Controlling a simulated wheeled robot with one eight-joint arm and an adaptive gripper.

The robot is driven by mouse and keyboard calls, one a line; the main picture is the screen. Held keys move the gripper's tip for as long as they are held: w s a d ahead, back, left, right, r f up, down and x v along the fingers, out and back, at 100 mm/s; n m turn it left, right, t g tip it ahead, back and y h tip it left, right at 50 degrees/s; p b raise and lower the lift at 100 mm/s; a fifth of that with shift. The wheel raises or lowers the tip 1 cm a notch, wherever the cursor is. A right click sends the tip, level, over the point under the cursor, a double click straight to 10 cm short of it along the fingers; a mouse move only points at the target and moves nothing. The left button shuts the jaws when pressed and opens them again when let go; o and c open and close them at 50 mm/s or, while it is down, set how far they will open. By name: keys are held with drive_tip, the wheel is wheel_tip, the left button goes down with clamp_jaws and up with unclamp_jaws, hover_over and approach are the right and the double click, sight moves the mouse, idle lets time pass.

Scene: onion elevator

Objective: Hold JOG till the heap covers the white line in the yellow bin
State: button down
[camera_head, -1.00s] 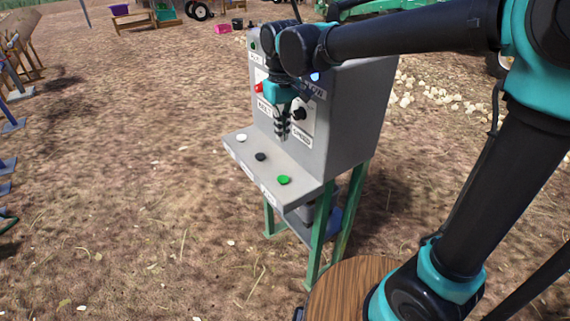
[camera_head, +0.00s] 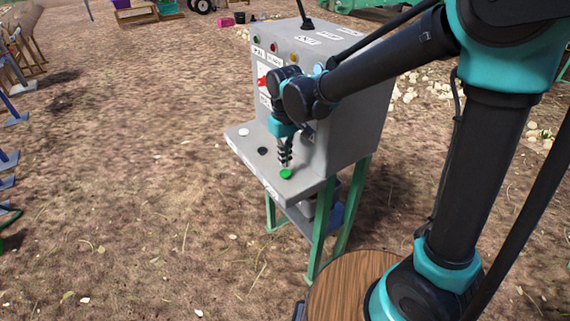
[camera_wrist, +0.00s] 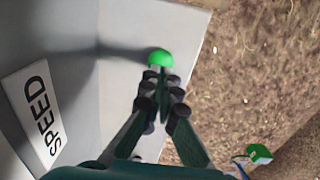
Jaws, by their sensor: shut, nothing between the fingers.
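The grey control box (camera_head: 360,100) stands on green legs in the head view. Its front shelf carries a white button (camera_head: 244,132), a black button (camera_head: 263,151) and a green button (camera_head: 286,174). I cannot read which one is marked JOG. My gripper (camera_head: 285,164) is shut and empty, pointing down with its fingertips at the green button. In the wrist view, the green button (camera_wrist: 160,57) shows just beyond the fingertips (camera_wrist: 163,75); I cannot tell whether they touch or press it. The yellow bin, its white line and the heap are not in view.
A SPEED label (camera_wrist: 42,115) is on the panel close to my gripper. A red knob (camera_head: 262,80) and several lamps are on the box's face. Pale lumps (camera_head: 408,86) lie on the ground behind it. Blue-footed stands (camera_head: 10,160) line the left edge. Ground front-left is open.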

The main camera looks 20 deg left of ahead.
sight(285, 174)
drive_tip(key=shift+f, duration=1.1)
